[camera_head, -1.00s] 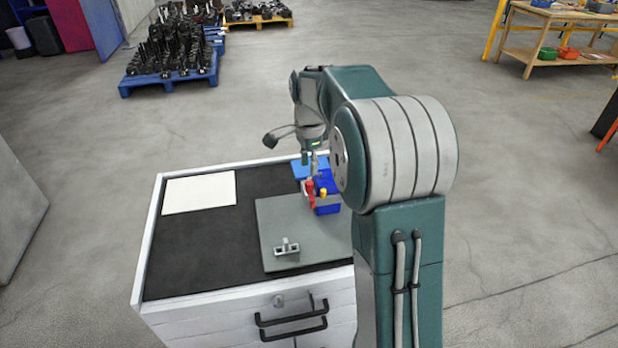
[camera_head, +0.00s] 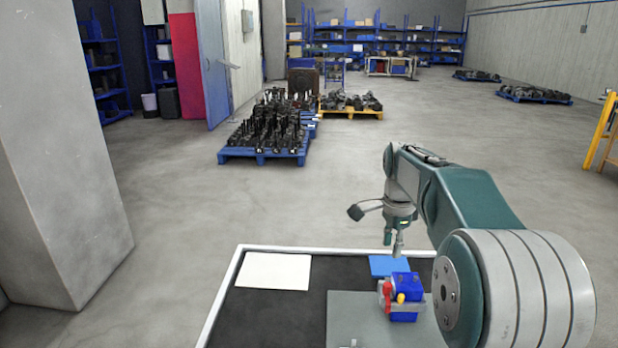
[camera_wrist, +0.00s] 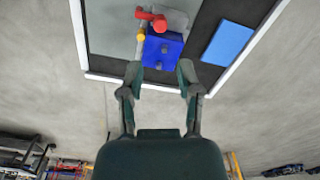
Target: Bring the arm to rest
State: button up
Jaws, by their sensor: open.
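My gripper (camera_head: 393,242) hangs pointing down over the workbench, just above and behind a blue block (camera_head: 407,286) in the head view. In the wrist view my gripper's two fingers (camera_wrist: 160,75) are spread apart with nothing between them. The blue block also shows in the wrist view (camera_wrist: 163,47), beyond the fingertips. A red lever (camera_head: 387,294) and a yellow knob (camera_head: 401,298) sit at the block's left side. My arm is bent, with its elbow raised, on the right of the head view.
The dark-topped workbench (camera_head: 237,268) has a pale rim. It carries a white sheet (camera_head: 274,271), a blue pad (camera_head: 388,265) and a grey plate (camera_head: 350,308). Loaded pallets (camera_head: 265,152) stand on the floor behind. A concrete pillar (camera_head: 60,150) is at left. Open floor surrounds the bench.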

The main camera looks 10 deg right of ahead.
jog(key=s+a+r+n+t, duration=0.2)
jog(key=s+a+r+n, duration=0.25)
jog(key=s, duration=0.35)
jog(key=s+a+f+n+t, duration=0.1)
jog(key=s+a+f+n, duration=0.1)
jog(key=s+n, duration=0.4)
jog(key=s+a+f+n+t, duration=0.2)
jog(key=s+n, duration=0.4)
jog(key=s, duration=0.7)
jog(key=shift+s+a+f, duration=0.4)
jog(key=shift+a+f, duration=0.15)
jog(key=shift+a, duration=0.55)
